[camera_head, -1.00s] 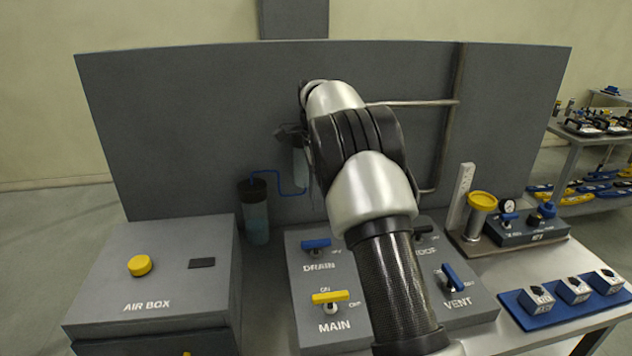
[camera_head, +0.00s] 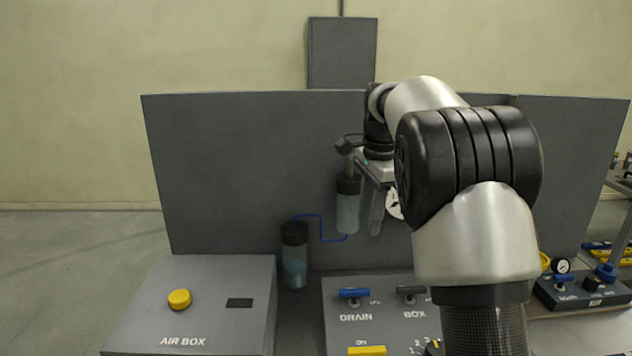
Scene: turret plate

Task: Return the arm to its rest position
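My arm rises from the lower right of the head view and bends over at a large black joint. My gripper (camera_head: 377,212) hangs fingers down in front of the grey back panel (camera_head: 240,170). It is above the control box with the DRAIN and BOX levers and shows no contact with it. Only one pale finger shows clearly; the rest is hidden behind my arm, so I cannot tell if it is open or shut. No held object is visible.
A capped cylinder (camera_head: 347,208) shows just left of my gripper, joined by a blue tube to another cylinder (camera_head: 294,256). The AIR BOX (camera_head: 210,325) with a yellow button stands at left. The blue DRAIN lever (camera_head: 354,293) is below. A gauge unit (camera_head: 580,290) is at right.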

